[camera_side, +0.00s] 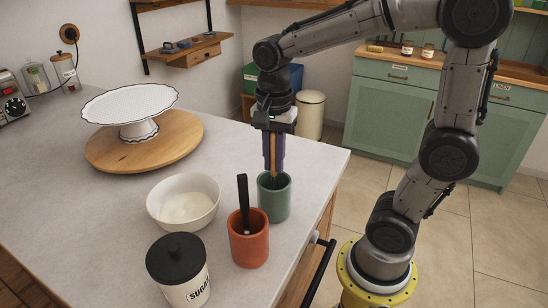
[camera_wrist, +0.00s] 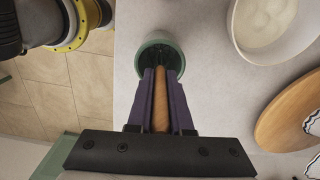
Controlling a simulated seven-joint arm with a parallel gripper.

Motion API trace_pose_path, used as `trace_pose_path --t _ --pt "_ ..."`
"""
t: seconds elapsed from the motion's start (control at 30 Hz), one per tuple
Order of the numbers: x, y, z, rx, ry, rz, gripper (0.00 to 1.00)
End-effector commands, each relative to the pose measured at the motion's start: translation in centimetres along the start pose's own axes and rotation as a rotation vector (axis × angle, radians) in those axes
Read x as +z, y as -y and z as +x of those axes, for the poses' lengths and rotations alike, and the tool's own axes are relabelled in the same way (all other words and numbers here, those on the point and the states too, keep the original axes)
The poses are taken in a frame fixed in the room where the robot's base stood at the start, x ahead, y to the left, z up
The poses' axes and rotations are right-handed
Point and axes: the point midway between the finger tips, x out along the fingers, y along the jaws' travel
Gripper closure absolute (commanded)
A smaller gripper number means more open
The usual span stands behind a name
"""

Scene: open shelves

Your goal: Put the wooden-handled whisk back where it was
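The wooden-handled whisk (camera_side: 273,152) stands upright with its lower end inside the green cup (camera_side: 274,201). Its brown handle (camera_wrist: 160,98) lies between the two purple fingers of my gripper (camera_wrist: 160,85) in the wrist view. My gripper (camera_side: 273,155) points down just above the green cup and seems shut on the handle. The green cup's rim (camera_wrist: 165,37) also shows in the wrist view, with the dark wires of the whisk partly visible inside. The whisk's bottom end is hidden by the cup wall.
An orange cup (camera_side: 249,246) with a black-handled utensil (camera_side: 243,196) stands close in front of the green cup. A white bowl (camera_side: 183,203) with white contents is to the left. A black-lidded sugar jar (camera_side: 178,270) and a cake stand (camera_side: 130,108) on a round board (camera_side: 177,147) are farther left.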

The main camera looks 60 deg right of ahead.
Motion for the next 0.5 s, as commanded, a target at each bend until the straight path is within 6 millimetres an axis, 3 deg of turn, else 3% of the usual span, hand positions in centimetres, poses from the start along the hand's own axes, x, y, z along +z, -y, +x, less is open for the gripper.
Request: trace_pose_path --t 0.03,0.17,0.5 --pt "0.00 0.00 0.00 0.000 0.000 0.000 0.74" --pt "0.00 0.00 -0.02 0.000 0.000 0.000 0.52" --pt "0.00 0.00 -0.28 0.000 0.000 0.000 0.52"
